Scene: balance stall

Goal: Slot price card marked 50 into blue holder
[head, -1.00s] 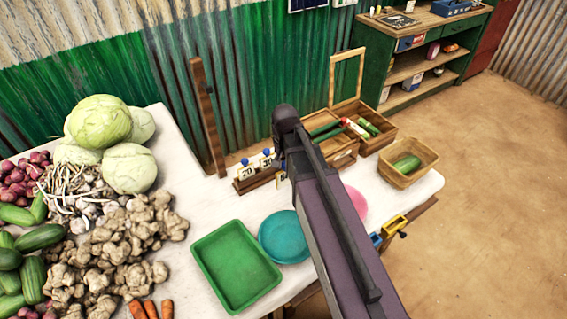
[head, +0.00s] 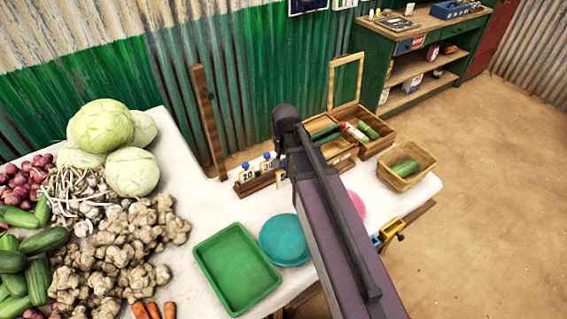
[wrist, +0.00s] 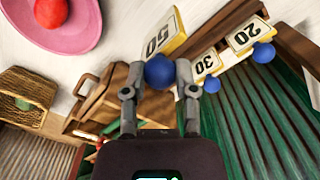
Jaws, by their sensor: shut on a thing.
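The price card marked 50 (wrist: 160,36) is white with a yellow edge and a blue ball knob (wrist: 159,72). My gripper (wrist: 158,82) is shut on that knob in the wrist view. In the head view my arm hides most of the gripper, and a sliver of the 50 card (head: 281,177) shows beside it. The blue holder (head: 376,241) is at the table's front edge, partly behind my arm, beside a yellow holder (head: 392,228).
Cards marked 20 (wrist: 244,38) and 30 (wrist: 206,66) stand in a wooden rack (head: 256,184) close by. A green tray (head: 236,268), a teal plate (head: 285,240), a pink plate (wrist: 66,32), a basket (head: 406,168) and wooden boxes surround the arm. Vegetables fill the left.

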